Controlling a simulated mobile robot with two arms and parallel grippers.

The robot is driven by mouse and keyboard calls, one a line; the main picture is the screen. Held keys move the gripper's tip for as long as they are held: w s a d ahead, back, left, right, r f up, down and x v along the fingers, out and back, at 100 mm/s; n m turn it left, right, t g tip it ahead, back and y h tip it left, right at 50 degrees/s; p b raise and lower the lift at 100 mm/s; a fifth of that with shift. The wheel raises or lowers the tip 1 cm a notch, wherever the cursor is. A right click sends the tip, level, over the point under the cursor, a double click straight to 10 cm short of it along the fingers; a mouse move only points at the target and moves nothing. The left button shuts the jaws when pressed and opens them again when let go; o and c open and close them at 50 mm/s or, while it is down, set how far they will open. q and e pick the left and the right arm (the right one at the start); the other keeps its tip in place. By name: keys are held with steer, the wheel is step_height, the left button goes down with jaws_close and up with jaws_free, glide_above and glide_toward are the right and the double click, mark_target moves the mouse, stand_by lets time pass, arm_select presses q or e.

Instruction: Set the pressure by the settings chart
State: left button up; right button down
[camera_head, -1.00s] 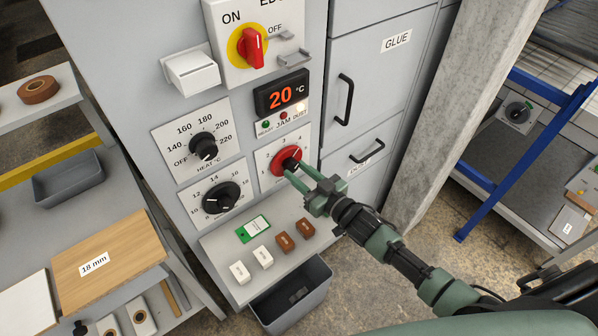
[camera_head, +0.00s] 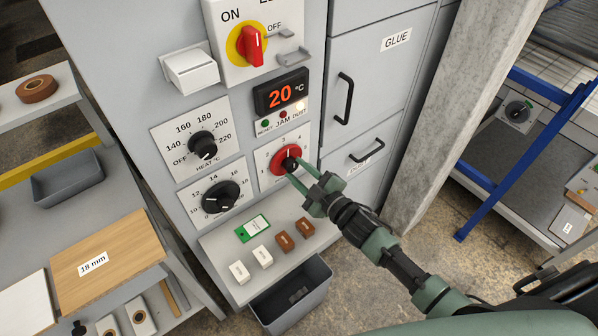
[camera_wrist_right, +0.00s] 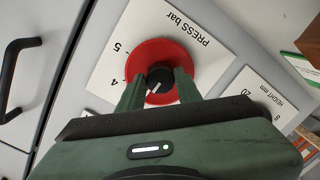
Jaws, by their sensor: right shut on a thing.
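The pressure dial is a red disc (camera_head: 279,160) with a black knob (camera_head: 292,152) on a white scale plate. The wrist view shows the plate marked PRESS bar, with the red disc (camera_wrist_right: 151,53) and black knob (camera_wrist_right: 159,76). My right gripper (camera_head: 294,169) is shut on the black knob, one finger on each side. A white line on the knob shows in the wrist view, but the fingers hide part of the scale, so I cannot tell its number. A green-edged card (camera_head: 252,229) lies on the small shelf; its text is too small to read. My left gripper is not in view.
The heat dial (camera_head: 203,145) and height dial (camera_head: 220,196) sit left of the pressure dial. A display (camera_head: 281,93) above reads 20 °C. White and brown blocks (camera_head: 284,241) lie on the shelf, above a grey bin (camera_head: 292,298). Cabinet doors with handles (camera_head: 344,98) are at the right.

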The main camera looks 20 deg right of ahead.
stand_by(0.3)
steer(key=c, duration=1)
jaws_free()
steer(key=shift+o, duration=0.2)
steer(key=b+v, duration=0.1)
steer(key=v, duration=0.6)
steer(key=shift+s+b, duration=0.3)
steer(key=shift+s, duration=0.1)
steer(key=shift+d, duration=0.1)
